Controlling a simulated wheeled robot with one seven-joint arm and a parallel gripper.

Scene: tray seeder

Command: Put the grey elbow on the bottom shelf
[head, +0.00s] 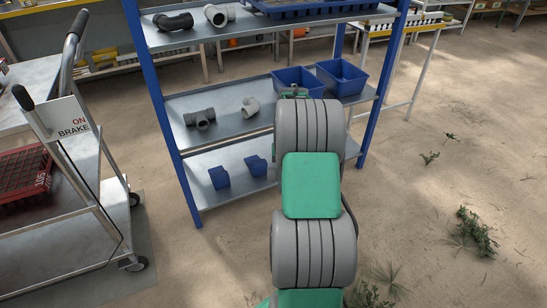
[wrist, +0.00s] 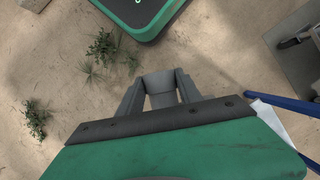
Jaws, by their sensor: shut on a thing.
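My gripper (wrist: 159,90) is shut on a grey pipe piece, the grey elbow (wrist: 159,80), in the wrist view. Only part of the elbow shows between the two fingers, so its full shape is hidden. It is held above the floor. In the head view my arm hides the gripper and the elbow. The bottom shelf (head: 207,161) of the blue-posted rack is to the left of my arm.
The middle shelf holds a dark grey tee (head: 200,119), a light grey elbow (head: 251,107) and larger blue bins (head: 341,77). A cart (head: 92,205) is left; weeds (head: 476,232) grow right.

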